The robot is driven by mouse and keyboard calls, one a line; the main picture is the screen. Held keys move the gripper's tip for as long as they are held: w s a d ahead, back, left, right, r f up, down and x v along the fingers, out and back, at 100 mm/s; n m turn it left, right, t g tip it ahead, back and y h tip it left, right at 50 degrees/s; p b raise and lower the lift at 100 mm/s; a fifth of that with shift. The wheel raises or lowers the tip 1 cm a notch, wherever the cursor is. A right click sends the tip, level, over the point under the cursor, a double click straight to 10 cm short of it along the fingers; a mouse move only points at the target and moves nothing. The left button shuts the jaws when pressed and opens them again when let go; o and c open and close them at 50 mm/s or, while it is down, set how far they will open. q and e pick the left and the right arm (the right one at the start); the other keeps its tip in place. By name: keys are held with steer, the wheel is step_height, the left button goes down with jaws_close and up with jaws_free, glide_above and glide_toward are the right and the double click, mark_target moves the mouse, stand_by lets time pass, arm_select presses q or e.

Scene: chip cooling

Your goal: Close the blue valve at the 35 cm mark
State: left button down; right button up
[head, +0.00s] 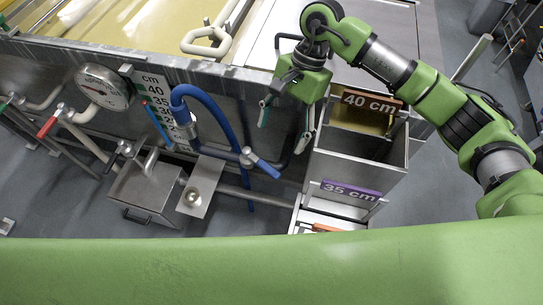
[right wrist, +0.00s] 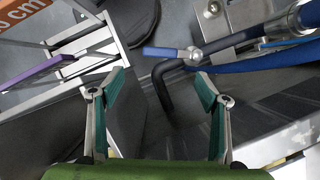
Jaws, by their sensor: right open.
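The blue valve handle (head: 266,166) sits at the end of a metal fitting on the curved blue hose (head: 205,98), below the tank wall. In the right wrist view the blue handle (right wrist: 166,52) lies ahead of my fingers, beside its metal body. My right gripper (head: 284,124) is open and empty, above and to the right of the handle and apart from it. In the right wrist view its green-padded fingers (right wrist: 160,82) are spread wide. A cm scale (head: 155,88) with 40 and 35 marks stands on the tank wall; the exact level is unclear. My left gripper is not in view.
A round gauge (head: 104,88) and a red-handled valve (head: 47,127) are at the left. Metal bins labelled 40 cm (head: 371,102) and 35 cm (head: 351,190) stand right of the blue handle. A dark bent pipe (right wrist: 163,88) lies close to the fingers.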

mark_target(269, 167)
steer(key=p+x, duration=0.2)
steer(key=x, duration=0.7)
steer(key=shift+a+f, duration=0.1)
steer(key=shift+f, duration=0.15)
steer(key=shift+s+a+f, duration=0.1)
steer(key=shift+s+f, duration=0.05)
steer(key=shift+f, duration=0.45)
steer(key=c, duration=1.6)
